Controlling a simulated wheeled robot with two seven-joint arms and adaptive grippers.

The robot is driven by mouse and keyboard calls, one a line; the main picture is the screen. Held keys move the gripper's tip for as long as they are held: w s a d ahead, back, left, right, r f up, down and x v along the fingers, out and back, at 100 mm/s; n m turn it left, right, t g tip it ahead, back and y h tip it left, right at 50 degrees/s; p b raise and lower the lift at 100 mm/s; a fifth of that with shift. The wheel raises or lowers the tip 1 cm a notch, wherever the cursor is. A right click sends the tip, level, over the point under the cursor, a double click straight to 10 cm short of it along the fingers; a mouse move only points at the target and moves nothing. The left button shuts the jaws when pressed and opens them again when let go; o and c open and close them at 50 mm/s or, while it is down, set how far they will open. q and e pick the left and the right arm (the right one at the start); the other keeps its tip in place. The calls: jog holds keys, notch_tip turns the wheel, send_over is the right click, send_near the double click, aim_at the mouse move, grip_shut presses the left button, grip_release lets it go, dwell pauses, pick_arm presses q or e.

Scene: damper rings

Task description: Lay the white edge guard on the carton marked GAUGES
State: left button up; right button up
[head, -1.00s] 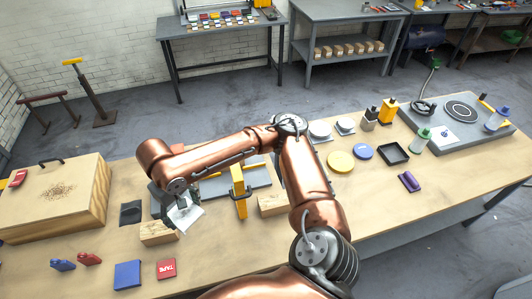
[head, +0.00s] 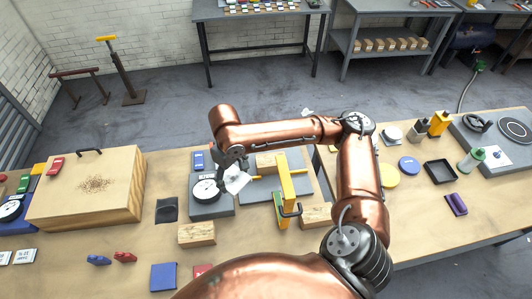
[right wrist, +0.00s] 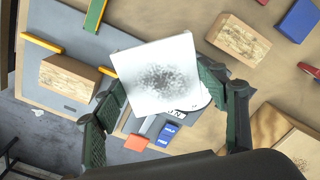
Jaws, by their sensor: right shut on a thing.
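A white, flat-looking piece with a dark speckled patch, which looks like the white edge guard (right wrist: 158,75), is held between the green fingers of my right gripper (right wrist: 163,88). In the head view the white piece (head: 238,182) hangs at my right gripper (head: 229,173), above the work table, beside a grey box with a round dial (head: 207,190). The piece is tilted there. In the right wrist view it hides most of that dial. I cannot read the word GAUGES on any carton. My left gripper is not in view.
A yellow clamp-like post (head: 284,195) stands right of the held piece, near wooden blocks (head: 197,234) (head: 315,214). A large wooden box (head: 88,190) stands left. A blue box (head: 163,277) lies in front. Bare tabletop shows around the front block.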

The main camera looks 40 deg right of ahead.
jog(key=d+n+p, duration=0.2)
jog(key=s+d+r+n+p, duration=0.1)
jog(key=d, duration=0.1)
jog(key=shift+d, duration=0.1)
jog(key=d+n+p, duration=0.3)
jog(key=n, duration=0.1)
jog(key=n+p, duration=0.3)
send_over(271, 159)
jog(key=f, duration=1)
jog(key=shift+s+a+f, duration=0.2)
jog(key=shift+s+a, duration=0.1)
jog(key=shift+a, duration=0.1)
jog(key=shift+w+d+f, duration=0.2)
jog(key=shift+d+f, duration=0.2)
jog(key=shift+f, duration=0.3)
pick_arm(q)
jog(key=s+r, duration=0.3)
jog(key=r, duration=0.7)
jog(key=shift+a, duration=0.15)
pick_arm(e)
jog(key=shift+f, duration=1.35)
